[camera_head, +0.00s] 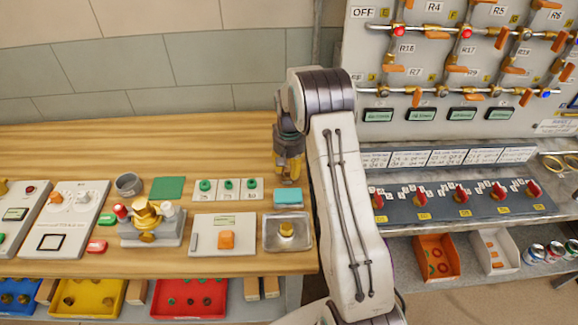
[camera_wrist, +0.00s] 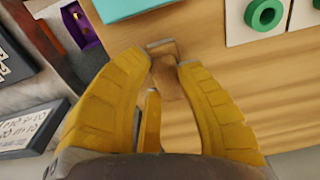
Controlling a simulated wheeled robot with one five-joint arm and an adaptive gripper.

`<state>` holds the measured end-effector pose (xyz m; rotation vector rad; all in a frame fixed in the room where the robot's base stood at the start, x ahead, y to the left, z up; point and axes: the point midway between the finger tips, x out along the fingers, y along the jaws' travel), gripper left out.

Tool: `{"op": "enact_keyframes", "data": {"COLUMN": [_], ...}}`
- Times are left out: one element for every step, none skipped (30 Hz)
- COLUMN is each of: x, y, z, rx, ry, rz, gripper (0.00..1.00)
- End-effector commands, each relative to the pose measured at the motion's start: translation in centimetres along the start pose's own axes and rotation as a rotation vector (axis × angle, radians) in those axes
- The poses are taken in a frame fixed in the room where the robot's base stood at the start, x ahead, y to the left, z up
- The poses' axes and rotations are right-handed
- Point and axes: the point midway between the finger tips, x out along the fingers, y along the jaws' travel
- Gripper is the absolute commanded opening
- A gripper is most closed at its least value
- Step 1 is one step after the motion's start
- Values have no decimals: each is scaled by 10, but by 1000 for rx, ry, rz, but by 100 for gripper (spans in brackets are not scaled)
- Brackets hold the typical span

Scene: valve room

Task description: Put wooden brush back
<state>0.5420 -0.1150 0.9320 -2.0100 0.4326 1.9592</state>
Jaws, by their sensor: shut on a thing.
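My gripper (camera_head: 289,172) hangs over the back right part of the wooden bench, behind a teal block (camera_head: 288,197). In the wrist view, the yellow fingers of my gripper (camera_wrist: 163,68) are shut on the wooden brush (camera_wrist: 168,80). The brush is a small brown wooden piece, and its end shows between and just past the fingertips. The rest of it is hidden by the fingers. In the head view, I cannot make out the brush clearly at the fingertips. The teal block also shows at the top of the wrist view (camera_wrist: 130,8).
A metal tray (camera_head: 270,245) with a brass part stands in front of the teal block. Green rings on white cards (camera_head: 229,189) lie to the left. A panel of red valves (camera_head: 460,203) stands to the right. Bare bench (camera_head: 100,145) lies at the back left.

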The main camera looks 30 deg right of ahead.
Motion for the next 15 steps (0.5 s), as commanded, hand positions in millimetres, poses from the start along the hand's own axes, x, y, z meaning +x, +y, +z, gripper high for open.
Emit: {"op": "enact_keyframes", "data": {"x": [0, 0, 0, 0, 1, 2, 3, 4, 4, 3, 3, 3, 3, 3, 3], "y": [0, 0, 0, 0, 0, 0, 0, 0, 0, 0, 0, 0, 0, 0, 0], "z": [0, 0, 0, 0, 0, 0, 0, 0, 0, 0, 0, 0, 0, 0, 0], "rx": [0, 0, 0, 0, 0, 0, 0, 0, 0, 0, 0, 0, 0, 0, 0], "ry": [0, 0, 0, 0, 0, 0, 0, 0, 0, 0, 0, -1, -1, -1, -1], "rz": [0, 0, 0, 0, 0, 0, 0, 0, 0, 0, 0, 0, 0, 0, 0], "gripper": [0, 0, 0, 0, 0, 0, 0, 0, 33, 35, 38, 41, 44, 47, 50]}}
